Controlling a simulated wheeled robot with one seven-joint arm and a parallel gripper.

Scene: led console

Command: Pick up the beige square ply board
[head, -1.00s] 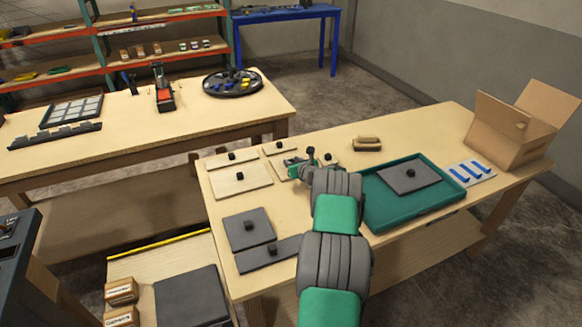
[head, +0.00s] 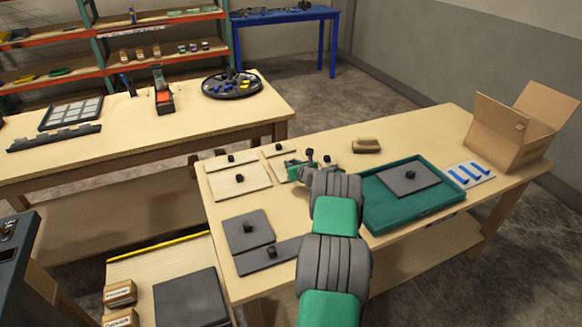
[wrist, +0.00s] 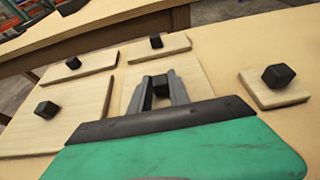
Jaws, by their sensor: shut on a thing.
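My gripper (head: 299,166) is over the back part of the near table; it also shows in the wrist view (wrist: 160,88). Its two fingers are shut on the black knob of a beige ply board (wrist: 196,72). In the head view the gripper and arm hide most of this board. In the wrist view the green gripper body hides its near part, so I cannot tell its full shape. It looks flat and level with the boards around it; I cannot tell whether it is clear of the table.
Other knobbed beige boards lie close by: a large one (wrist: 54,120), a narrow one (wrist: 85,66), one behind (wrist: 173,45) and a small one at right (wrist: 272,96). Grey boards (head: 238,240), a green tray (head: 385,213), a brush (head: 366,146) and a cardboard box (head: 505,135) share the table.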

